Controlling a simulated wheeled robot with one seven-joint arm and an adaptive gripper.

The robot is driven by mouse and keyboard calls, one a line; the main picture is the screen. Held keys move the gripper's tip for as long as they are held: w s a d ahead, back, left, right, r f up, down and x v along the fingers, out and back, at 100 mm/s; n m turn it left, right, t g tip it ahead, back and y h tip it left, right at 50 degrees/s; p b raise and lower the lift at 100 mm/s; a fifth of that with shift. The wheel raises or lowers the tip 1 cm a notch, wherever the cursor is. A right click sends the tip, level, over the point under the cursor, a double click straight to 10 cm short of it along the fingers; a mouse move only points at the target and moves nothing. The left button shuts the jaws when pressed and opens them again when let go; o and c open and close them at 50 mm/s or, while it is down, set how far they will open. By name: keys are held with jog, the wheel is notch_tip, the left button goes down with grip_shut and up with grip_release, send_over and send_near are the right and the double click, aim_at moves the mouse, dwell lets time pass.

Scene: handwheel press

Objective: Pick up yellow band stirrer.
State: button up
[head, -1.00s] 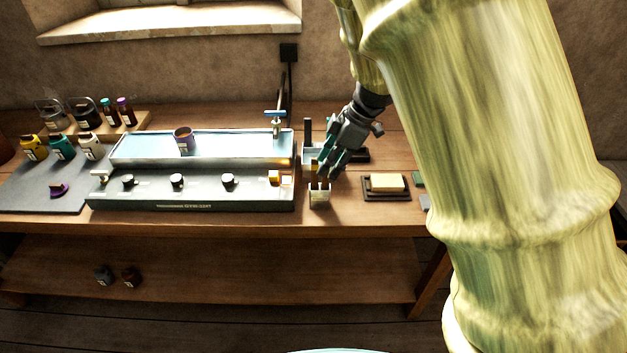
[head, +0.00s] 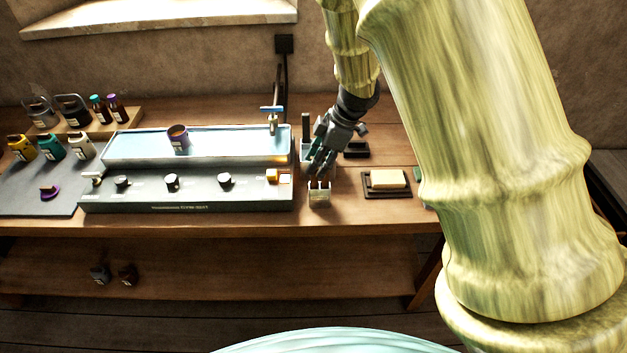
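A small pale holder (head: 319,199) stands near the front of the bench, just right of the long bath. Short upright stick ends show at its top. I cannot make out a yellow band on any of them, so the yellow band stirrer is not identified. My gripper (head: 317,172) points down with its dark and teal fingers just above the holder. The fingers cover part of the space over the holder. The view is too small to tell whether they are apart or closed, or whether they touch a stick.
Left of the holder is a water bath (head: 130,150) with knobs, a tap (head: 272,120) and a cup (head: 179,138) in it. Right is a pale block on a dark tray (head: 388,193). A dark upright object (head: 305,128) stands behind my gripper. Bottles stand at far left.

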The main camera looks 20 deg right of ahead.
aim_at(314, 182)
jog(key=shift+w+p+x, duration=0.15)
jog(key=shift+p+x, duration=0.35)
jog(key=shift+x, duration=0.85)
jog(key=shift+w+p+x, duration=0.15)
jog(key=shift+p+x, duration=0.35)
jog(key=shift+x, duration=0.9)
grip_shut()
